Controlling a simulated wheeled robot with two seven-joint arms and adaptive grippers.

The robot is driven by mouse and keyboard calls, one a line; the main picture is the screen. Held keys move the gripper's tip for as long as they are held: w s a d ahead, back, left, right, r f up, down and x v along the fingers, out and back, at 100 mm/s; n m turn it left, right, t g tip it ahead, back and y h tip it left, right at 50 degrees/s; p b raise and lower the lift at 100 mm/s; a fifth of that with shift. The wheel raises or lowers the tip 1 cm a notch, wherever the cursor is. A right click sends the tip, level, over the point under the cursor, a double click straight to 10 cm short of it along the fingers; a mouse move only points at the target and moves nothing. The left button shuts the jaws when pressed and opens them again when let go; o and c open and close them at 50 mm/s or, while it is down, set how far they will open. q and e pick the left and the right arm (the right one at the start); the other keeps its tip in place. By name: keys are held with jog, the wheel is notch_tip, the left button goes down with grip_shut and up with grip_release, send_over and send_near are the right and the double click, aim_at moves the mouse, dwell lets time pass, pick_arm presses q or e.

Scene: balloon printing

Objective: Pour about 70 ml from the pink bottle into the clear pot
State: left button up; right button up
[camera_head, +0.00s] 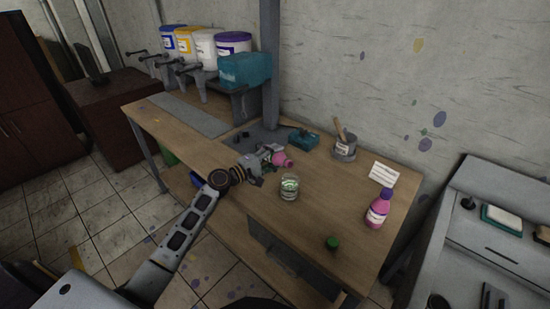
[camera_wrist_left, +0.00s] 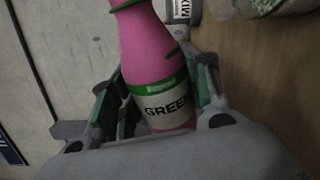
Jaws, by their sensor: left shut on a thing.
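My left gripper (camera_head: 268,165) reaches over the table from the left and is shut on a pink bottle (camera_head: 282,158). In the left wrist view the bottle (camera_wrist_left: 150,60) lies between the fingers (camera_wrist_left: 160,112), with a green band and a label reading GREEN; its top runs out of frame. It looks tilted in the head view; its mouth is not clear. The clear pot (camera_head: 289,188) stands upright on the table, just in front and right of the gripper, with green markings. No stream of liquid shows. My right gripper is not in view.
A second pink bottle (camera_head: 378,210) with a purple cap stands at the right of the wooden table (camera_head: 235,200). A green cap (camera_head: 332,243) lies near the front edge. Behind are a grey tin with a stick (camera_head: 344,148), a teal box (camera_head: 304,140) and a white card (camera_head: 384,173).

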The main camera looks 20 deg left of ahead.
pick_arm(q)
jog(key=shift+f+m+b, duration=0.1)
jog(key=shift+m+b, duration=0.2)
jog(key=shift+b, duration=0.15)
dwell(0.4)
jog(key=shift+f, duration=0.1)
dwell(0.5)
jog(key=shift+a, duration=0.1)
jog(key=shift+b, duration=0.4)
jog(key=shift+f+m+b, duration=0.2)
jog(key=shift+m+b, duration=0.3)
jog(key=shift+r, duration=0.1)
jog(key=r+n+p, duration=0.1)
jog(key=n+p, duration=0.1)
jog(key=p, duration=0.1)
jog(key=shift+r, duration=0.1)
jog(key=shift+n+p, duration=0.3)
jog(key=shift+p, duration=0.05)
